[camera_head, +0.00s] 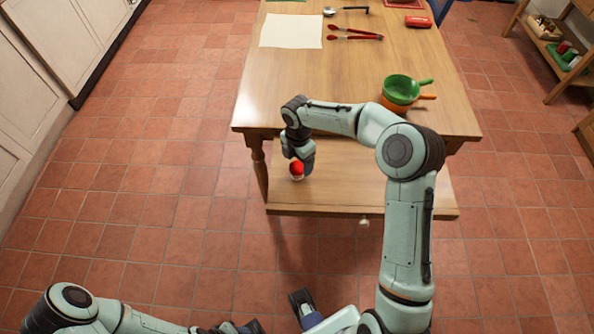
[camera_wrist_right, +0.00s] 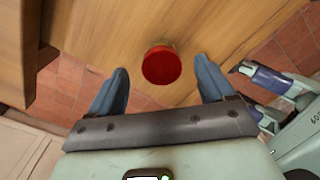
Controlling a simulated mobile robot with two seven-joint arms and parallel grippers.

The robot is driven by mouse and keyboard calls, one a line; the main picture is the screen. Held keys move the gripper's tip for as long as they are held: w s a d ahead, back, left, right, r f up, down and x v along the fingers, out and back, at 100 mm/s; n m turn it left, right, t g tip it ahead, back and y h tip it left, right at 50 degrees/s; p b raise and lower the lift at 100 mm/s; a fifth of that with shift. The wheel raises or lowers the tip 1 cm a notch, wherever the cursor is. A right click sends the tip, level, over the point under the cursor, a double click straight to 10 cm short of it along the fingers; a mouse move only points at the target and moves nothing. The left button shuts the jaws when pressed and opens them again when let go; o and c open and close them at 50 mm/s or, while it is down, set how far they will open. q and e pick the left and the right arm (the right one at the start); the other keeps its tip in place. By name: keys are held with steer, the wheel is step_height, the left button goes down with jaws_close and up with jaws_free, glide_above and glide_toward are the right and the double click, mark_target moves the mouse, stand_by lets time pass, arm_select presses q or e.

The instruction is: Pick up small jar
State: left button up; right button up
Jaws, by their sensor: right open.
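The small jar (camera_head: 297,170) has a red lid and a pale lower part. It stands upright in the pulled-out wooden drawer (camera_head: 400,190), near its left side. In the right wrist view I see mostly the round red lid of the jar (camera_wrist_right: 161,65). My right gripper (camera_head: 299,163) is just above and at the jar; its two blue-grey fingers (camera_wrist_right: 160,86) are open, one on each side of the lid in the picture, with gaps visible. My left arm lies at the bottom left, with its dark gripper end (camera_head: 240,327) partly cut off by the frame.
The wooden table (camera_head: 290,90) above the drawer holds a white sheet (camera_head: 291,31), red tongs (camera_head: 355,33), a ladle (camera_head: 346,10) and stacked green and orange pans (camera_head: 401,89). The drawer front has a knob (camera_head: 364,222). Tiled floor is clear at left.

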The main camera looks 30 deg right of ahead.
mark_target(297, 166)
step_height(297, 166, down, 5)
steer(key=shift+s+a+f, duration=0.1)
steer(key=shift+a, duration=0.05)
steer(key=c, duration=1.2)
steer(key=shift+c, duration=0.3)
